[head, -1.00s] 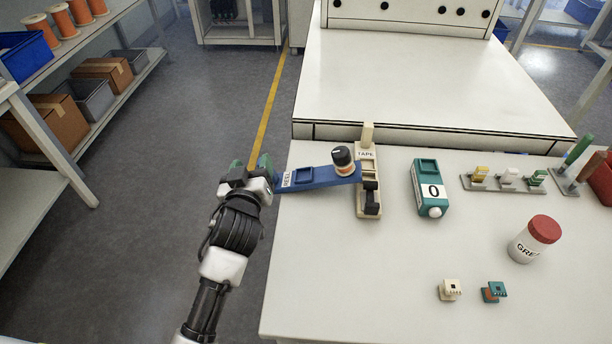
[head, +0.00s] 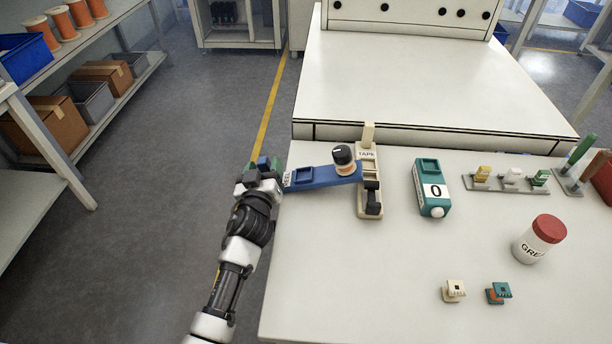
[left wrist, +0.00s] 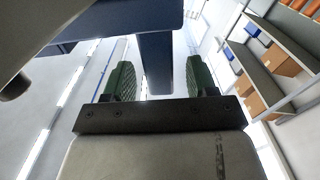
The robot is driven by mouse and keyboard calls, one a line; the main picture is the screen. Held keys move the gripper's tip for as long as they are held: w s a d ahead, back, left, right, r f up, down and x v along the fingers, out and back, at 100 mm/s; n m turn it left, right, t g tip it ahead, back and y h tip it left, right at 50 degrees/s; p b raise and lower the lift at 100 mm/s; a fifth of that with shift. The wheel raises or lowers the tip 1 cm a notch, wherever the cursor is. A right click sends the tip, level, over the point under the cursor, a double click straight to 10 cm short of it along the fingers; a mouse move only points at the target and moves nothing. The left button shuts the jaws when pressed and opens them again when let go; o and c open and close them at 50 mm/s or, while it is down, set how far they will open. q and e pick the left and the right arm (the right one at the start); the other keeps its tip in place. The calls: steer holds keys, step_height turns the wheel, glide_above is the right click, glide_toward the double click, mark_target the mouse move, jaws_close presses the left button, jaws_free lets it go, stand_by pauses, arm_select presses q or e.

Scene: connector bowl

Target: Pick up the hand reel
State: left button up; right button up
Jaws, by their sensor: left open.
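The hand reel, a long blue body (head: 325,177) with a REEL label, lies on the left edge of the white table. A black-topped cylinder (head: 344,157) stands at its right end. My left gripper (head: 265,164) is at its left end, just past the table edge. In the left wrist view its green fingers (left wrist: 156,78) are open, with a dark blue bar (left wrist: 155,60) showing between them. Gaps show on both sides of the bar, and I cannot tell whether either finger touches it. My right gripper is not in view.
A cream TAPE holder (head: 369,190) stands close against the reel's right end. A teal box marked 0 (head: 432,188), a white jar with red lid (head: 539,239) and two small connectors (head: 454,291) lie further right. The table's front left is clear.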

arm_select(q)
steer(key=w, duration=0.3)
steer(key=shift+s, duration=0.1)
steer(key=shift+c, duration=0.6)
steer(key=c, duration=0.9)
jaws_close()
steer(key=shift+r, duration=0.1)
